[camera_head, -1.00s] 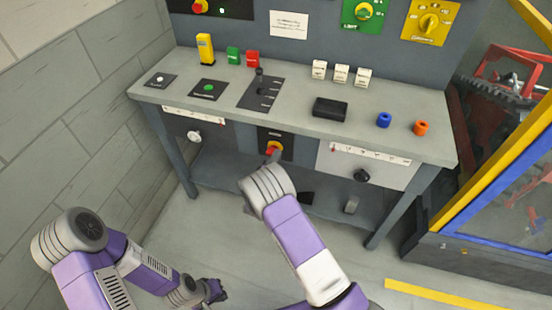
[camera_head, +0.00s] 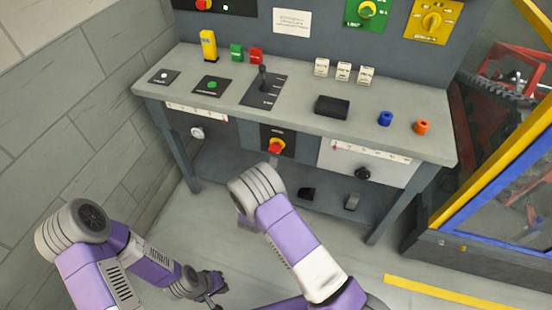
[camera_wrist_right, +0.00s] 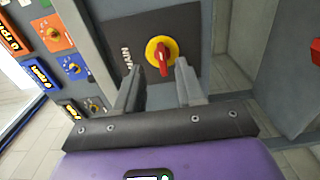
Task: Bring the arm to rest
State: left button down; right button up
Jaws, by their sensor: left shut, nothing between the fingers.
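My right gripper (camera_wrist_right: 160,68) is open and empty in the right wrist view, its two fingers apart in front of the red and yellow main switch (camera_wrist_right: 160,55). In the head view the switch (camera_head: 276,146) sits on a black plate under the bench top. My right wrist is below and left of it, with a gap between, and hides most of the right gripper. My left gripper (camera_head: 218,299) is low in the head view, shut, clear of the bench and partly cut off by the bottom edge.
The bench (camera_head: 290,120) carries a lever (camera_head: 263,77), a black box (camera_head: 332,106), blue and orange rings and several small blocks. A block wall stands at left. A yellow-framed enclosure (camera_head: 500,165) stands at right. The floor between is open, with a yellow stripe (camera_head: 450,292).

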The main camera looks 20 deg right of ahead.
jog(key=shift+s+a, duration=0.3)
jog(key=shift+s, duration=0.15)
jog(key=shift+d, duration=0.1)
